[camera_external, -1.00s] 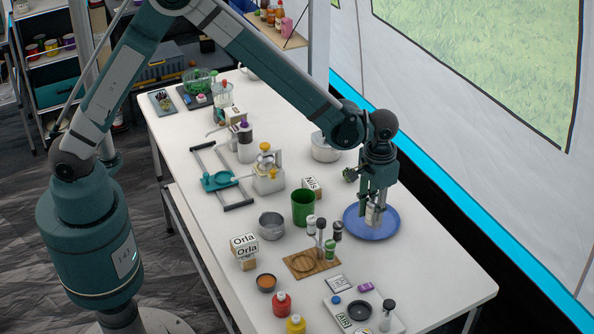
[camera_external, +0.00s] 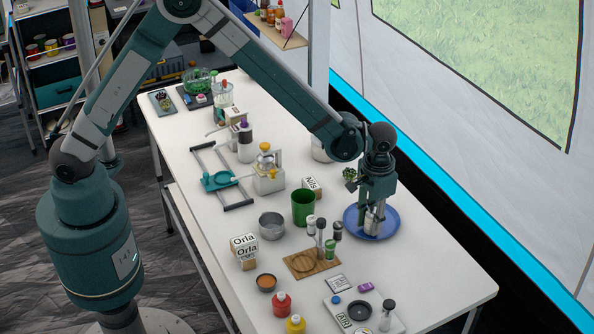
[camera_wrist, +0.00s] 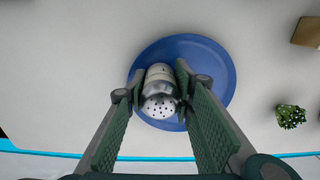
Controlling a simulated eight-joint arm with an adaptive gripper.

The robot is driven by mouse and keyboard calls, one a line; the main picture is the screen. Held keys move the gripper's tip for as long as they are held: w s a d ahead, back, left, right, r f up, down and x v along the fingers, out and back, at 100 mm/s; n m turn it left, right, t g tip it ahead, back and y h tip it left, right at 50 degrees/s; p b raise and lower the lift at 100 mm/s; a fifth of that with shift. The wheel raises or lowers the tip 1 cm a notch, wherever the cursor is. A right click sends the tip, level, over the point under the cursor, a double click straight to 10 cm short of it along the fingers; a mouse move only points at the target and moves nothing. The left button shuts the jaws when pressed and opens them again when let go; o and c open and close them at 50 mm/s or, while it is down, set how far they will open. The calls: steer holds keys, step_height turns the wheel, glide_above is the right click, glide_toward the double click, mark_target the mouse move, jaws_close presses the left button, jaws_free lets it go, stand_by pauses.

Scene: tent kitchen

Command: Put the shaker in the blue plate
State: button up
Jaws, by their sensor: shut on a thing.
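The shaker (camera_external: 371,220) is a small pale cylinder with a perforated metal cap. In the wrist view the shaker (camera_wrist: 159,92) is between my fingertips, its holed cap towards the camera. My gripper (camera_external: 374,212) is shut on it, over the blue plate. The blue plate (camera_external: 389,223) lies on the white table near its far right edge, and its round shape shows behind the shaker in the wrist view (camera_wrist: 206,55). The shaker is low over the plate's middle; I cannot tell whether its base touches the plate.
A green cup (camera_external: 303,207) stands left of the plate. A wooden board (camera_external: 302,268) with several small bottles is in front. A small plant (camera_wrist: 290,116) and a box (camera_wrist: 307,32) are beside the plate. The white table (camera_external: 430,275) is clear right of the plate.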

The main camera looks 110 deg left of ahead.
steer(key=shift+f, duration=0.1)
steer(key=o, duration=0.6)
step_height(320, 180, up, 12)
steer(key=shift+r+p, duration=0.1)
steer(key=shift+p, duration=0.65)
stand_by(0.5)
steer(key=shift+d+r, duration=0.1)
